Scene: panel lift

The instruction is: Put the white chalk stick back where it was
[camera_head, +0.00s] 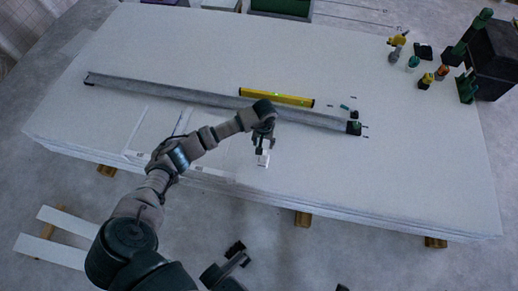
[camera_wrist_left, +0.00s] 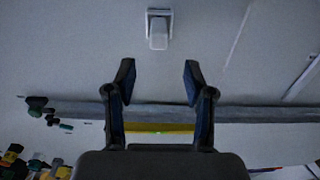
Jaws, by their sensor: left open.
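A small white piece (camera_head: 263,159) lies on the large white panel just below my left gripper (camera_head: 264,146). In the left wrist view it appears as a short white block (camera_wrist_left: 158,38) on a squarish pale base, ahead of the fingertips. I cannot tell for certain that it is the chalk stick. My left gripper (camera_wrist_left: 158,68) is open, with nothing between its fingers and a gap to the block. A dark jointed part (camera_head: 228,265) at the bottom of the head view may be my right gripper; its jaws are unclear.
A long grey bar (camera_head: 215,101) crosses the panel (camera_head: 410,170), with a yellow level (camera_head: 276,97) behind it. Thin pale outlines mark the panel left of my gripper. Bottles, small tools and a dark box (camera_head: 497,55) stand at the far right. The panel's front right is clear.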

